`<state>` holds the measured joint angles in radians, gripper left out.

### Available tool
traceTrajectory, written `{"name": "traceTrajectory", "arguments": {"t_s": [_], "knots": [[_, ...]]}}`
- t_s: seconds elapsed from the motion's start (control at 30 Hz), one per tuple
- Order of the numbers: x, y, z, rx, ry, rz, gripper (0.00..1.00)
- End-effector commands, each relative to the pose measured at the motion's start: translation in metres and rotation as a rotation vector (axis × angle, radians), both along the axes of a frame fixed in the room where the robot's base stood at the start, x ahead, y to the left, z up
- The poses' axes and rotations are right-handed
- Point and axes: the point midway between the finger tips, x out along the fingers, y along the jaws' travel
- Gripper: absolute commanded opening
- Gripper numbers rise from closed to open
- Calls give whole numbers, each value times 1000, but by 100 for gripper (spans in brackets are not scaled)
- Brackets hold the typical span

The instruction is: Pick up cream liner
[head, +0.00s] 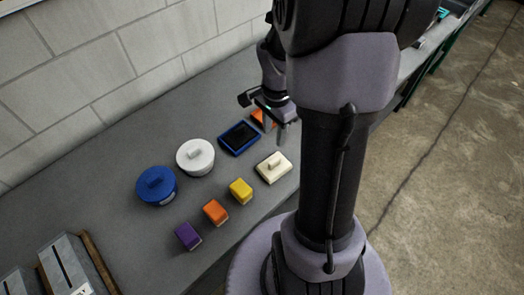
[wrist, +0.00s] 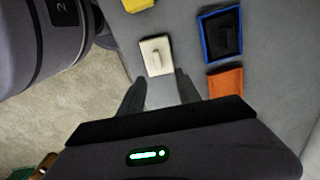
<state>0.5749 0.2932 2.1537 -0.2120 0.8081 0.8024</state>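The cream liner (head: 273,167) is a flat, rounded rectangular piece with a small raised grip on top. It lies on the grey bench near its front edge. In the wrist view the cream liner (wrist: 156,46) lies just beyond the fingertips, roughly centred between them. My gripper (head: 274,133) is above the bench, behind the liner in the head view. In the wrist view my gripper (wrist: 158,80) has its two fingers spread with nothing between them, apart from the liner.
A blue tray (head: 239,124) and a partly hidden orange piece (head: 258,116) lie close by. A white round lidded pot (head: 195,168), a blue one (head: 156,177), and yellow (head: 241,198), orange (head: 215,210) and purple (head: 188,236) blocks stand left. A block wall (head: 110,60) backs the bench.

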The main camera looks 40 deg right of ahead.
Motion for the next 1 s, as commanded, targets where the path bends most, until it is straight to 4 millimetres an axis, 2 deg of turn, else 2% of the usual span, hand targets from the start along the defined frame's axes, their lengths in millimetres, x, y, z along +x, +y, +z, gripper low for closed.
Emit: {"name": "traceTrajectory", "arguments": {"t_s": [0.03,0.2,0.43,0.6,0.7,0.9,1.0], "knots": [[-1,1,-22,3,4,1,40],[-1,1,-71,3,3,2,40],[-2,0,-101,2,1,1,40],[-9,-2,-136,2,2,3,40],[-9,-2,-145,1,1,3,40],[-8,-3,-144,0,-1,3,40],[-8,-3,-144,0,-1,3,22]]}}
